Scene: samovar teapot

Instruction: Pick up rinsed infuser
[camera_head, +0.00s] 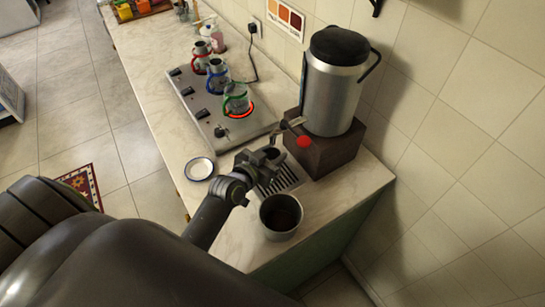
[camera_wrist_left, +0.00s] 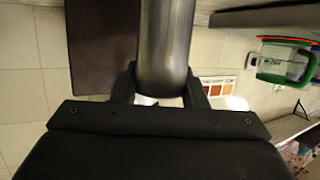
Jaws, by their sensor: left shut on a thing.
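My left gripper (camera_head: 262,160) is over the drip tray beside the samovar. In the left wrist view its two fingers (camera_wrist_left: 159,82) are shut on a grey metal cylinder, which looks like the infuser (camera_wrist_left: 166,40). The cylinder runs out of the top of that view. In the head view only a small dark round part of the infuser (camera_head: 273,153) shows at the fingers; its mesh or contents cannot be made out. My right gripper is in neither view.
The samovar (camera_head: 331,95) on its wooden base (camera_head: 325,155) has a tap with a red disc (camera_head: 303,141) close to the gripper. A metal bin (camera_head: 281,229) stands in front, a white saucer (camera_head: 199,168) to the left. A green-handled pot (camera_head: 237,97) sits on a glowing burner.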

